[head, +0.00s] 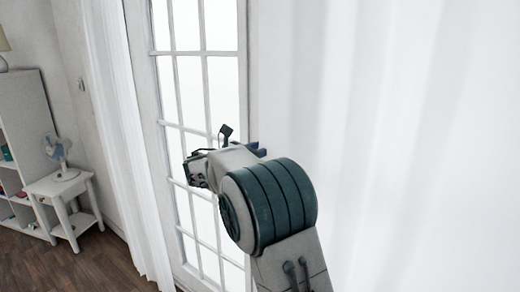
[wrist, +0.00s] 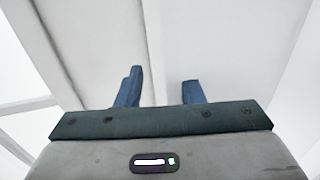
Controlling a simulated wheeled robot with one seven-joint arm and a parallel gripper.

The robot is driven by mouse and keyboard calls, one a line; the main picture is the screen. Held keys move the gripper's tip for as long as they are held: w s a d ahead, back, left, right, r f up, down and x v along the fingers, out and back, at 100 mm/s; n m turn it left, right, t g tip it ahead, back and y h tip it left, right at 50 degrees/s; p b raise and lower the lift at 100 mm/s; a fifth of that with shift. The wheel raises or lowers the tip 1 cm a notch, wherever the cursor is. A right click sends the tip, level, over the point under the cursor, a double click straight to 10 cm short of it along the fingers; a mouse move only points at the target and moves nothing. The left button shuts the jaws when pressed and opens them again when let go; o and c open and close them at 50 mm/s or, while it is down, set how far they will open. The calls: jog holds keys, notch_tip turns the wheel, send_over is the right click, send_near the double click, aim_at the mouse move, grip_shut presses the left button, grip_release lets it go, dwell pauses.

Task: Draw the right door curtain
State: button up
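The right door curtain (head: 400,130) is a white, sheer, softly folded sheet filling the right side of the head view. Its left edge hangs beside the right frame of the glass door (head: 190,85), leaving the panes uncovered. My gripper (head: 262,150) is in front of the door's right side, near that edge; its blue fingers are partly hidden by my arm. In the wrist view my gripper (wrist: 163,88) has its two blue fingers apart, with pale surfaces beyond them. I see no fabric clearly between the fingers; whether they touch the curtain I cannot tell.
The left curtain (head: 128,150) hangs gathered at the door's left side. A small white side table (head: 62,190) carries a fan (head: 58,152), beside a white shelf (head: 25,125). Bare wood floor (head: 85,265) shows at the lower left.

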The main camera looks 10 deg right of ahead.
jog(key=b+v, duration=0.3)
jog(key=v, duration=1.1)
